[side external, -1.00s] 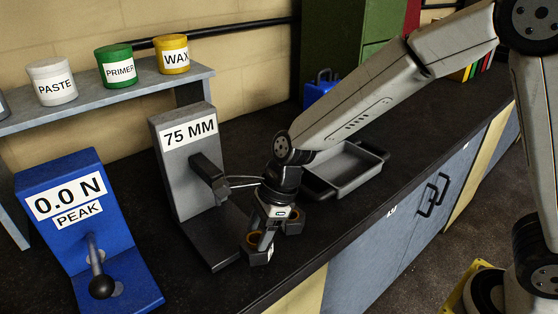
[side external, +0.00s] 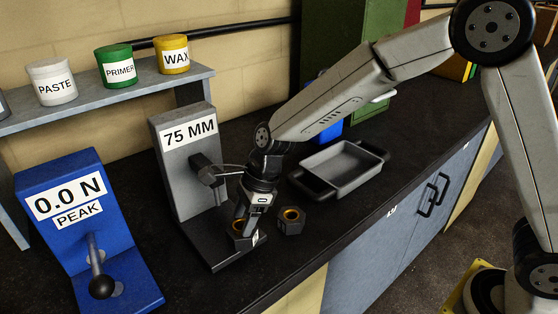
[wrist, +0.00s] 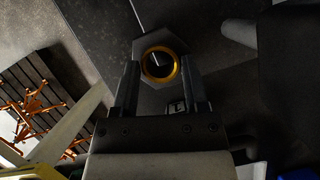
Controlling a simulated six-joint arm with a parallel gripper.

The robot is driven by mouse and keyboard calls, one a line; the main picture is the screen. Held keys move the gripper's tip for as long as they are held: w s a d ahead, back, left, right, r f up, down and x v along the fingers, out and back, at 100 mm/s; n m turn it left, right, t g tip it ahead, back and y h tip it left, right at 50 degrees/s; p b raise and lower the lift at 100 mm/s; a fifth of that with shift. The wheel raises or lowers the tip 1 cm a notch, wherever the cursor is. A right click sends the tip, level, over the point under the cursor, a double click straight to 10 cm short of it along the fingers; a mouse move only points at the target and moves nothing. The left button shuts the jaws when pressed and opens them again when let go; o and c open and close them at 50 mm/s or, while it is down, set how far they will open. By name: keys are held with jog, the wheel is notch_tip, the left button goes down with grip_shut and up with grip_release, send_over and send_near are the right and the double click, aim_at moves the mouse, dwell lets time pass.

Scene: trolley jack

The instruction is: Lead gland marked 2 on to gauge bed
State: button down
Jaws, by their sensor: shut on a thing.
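The held gland (side external: 245,243) is a dark hexagonal piece with a brass ring, and a white label shows on its side; its mark is too small to read. My gripper (side external: 244,226) is shut on it. In the wrist view the gland (wrist: 143,48) shows its ring between my two fingers (wrist: 160,80). The gauge bed (side external: 207,246) is the dark flat plate at the foot of the grey 75 MM gauge (side external: 180,150). The gland is at the bed's right end; I cannot tell whether it touches the bed. A second gland (side external: 290,226) stands on the bench, right of my gripper.
The gauge's dark arm (side external: 203,172) juts out close to my wrist. A grey tray (side external: 345,178) with dark handles lies behind on the bench. A blue 0.0 N peak tester (side external: 75,215) with a lever stands at left. The bench's front edge is close by.

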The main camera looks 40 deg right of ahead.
jog(key=shift+w+f, duration=0.15)
jog(key=shift+w, duration=1.25)
jog(key=shift+w+f, duration=0.15)
jog(key=shift+w, duration=1.25)
jog(key=shift+f, duration=0.15)
grip_release()
jog(key=shift+f, duration=0.15)
jog(key=shift+v, duration=4)
